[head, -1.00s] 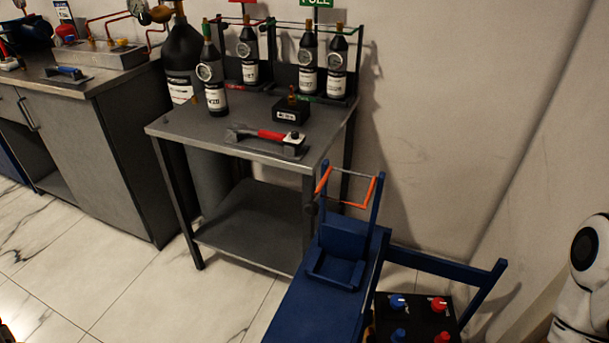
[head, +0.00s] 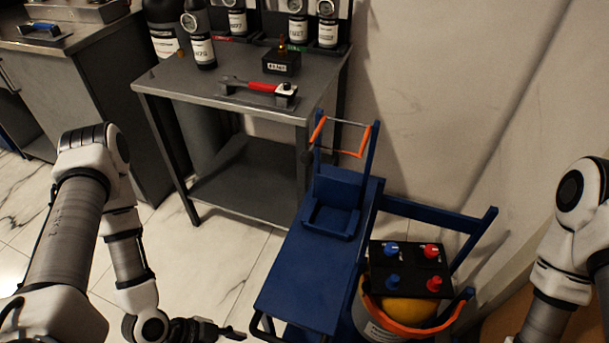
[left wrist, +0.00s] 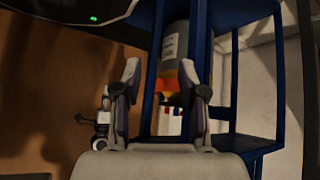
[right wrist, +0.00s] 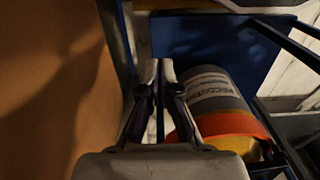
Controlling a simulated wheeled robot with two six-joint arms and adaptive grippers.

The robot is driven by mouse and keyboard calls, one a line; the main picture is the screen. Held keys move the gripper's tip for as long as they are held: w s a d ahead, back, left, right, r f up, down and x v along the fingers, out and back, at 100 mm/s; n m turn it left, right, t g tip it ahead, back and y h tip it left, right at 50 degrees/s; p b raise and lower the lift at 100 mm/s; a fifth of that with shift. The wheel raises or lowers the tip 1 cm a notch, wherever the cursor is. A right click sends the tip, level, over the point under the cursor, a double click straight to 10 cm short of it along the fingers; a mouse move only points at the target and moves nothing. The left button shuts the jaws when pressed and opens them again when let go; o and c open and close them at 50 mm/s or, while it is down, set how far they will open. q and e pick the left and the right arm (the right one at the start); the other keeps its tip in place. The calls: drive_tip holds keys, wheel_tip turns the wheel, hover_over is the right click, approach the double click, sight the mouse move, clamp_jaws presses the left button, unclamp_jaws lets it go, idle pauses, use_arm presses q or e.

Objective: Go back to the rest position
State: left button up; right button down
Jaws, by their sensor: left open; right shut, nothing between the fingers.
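My left gripper (head: 215,330) is at the bottom of the head view, left of the blue cart (head: 310,275), with nothing in its jaws. In the left wrist view its two fingers (left wrist: 168,85) stand apart, with the cart's blue frame and a grey and orange bucket beyond them. My right arm comes in at the right edge of the head view, and its gripper is out of that picture. In the right wrist view the right gripper's fingers (right wrist: 158,75) are together and empty, beside the grey bucket (right wrist: 215,95) with its orange rim.
A steel table (head: 180,85) holds small labelled bottles (head: 201,50), a black box (head: 281,63) and a red-handled tool (head: 262,87). The cart carries a black knob panel (head: 410,268) over the bucket (head: 375,325). White tiled floor (head: 225,265) lies clear between table and left arm.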

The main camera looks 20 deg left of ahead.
use_arm(q)
drive_tip(key=w+a+r+n+g+y+p, duration=0.1)
drive_tip(key=a+r+n+g+y+p, duration=0.2)
drive_tip(key=r+n+y+p, duration=0.4)
wheel_tip(320, 180, up, 8)
drive_tip(key=n+p, duration=0.5)
drive_tip(key=p, duration=0.4)
drive_tip(key=shift+w+f+y, duration=0.15)
drive_tip(key=shift+w+y, duration=0.15)
drive_tip(key=shift+w, duration=0.1)
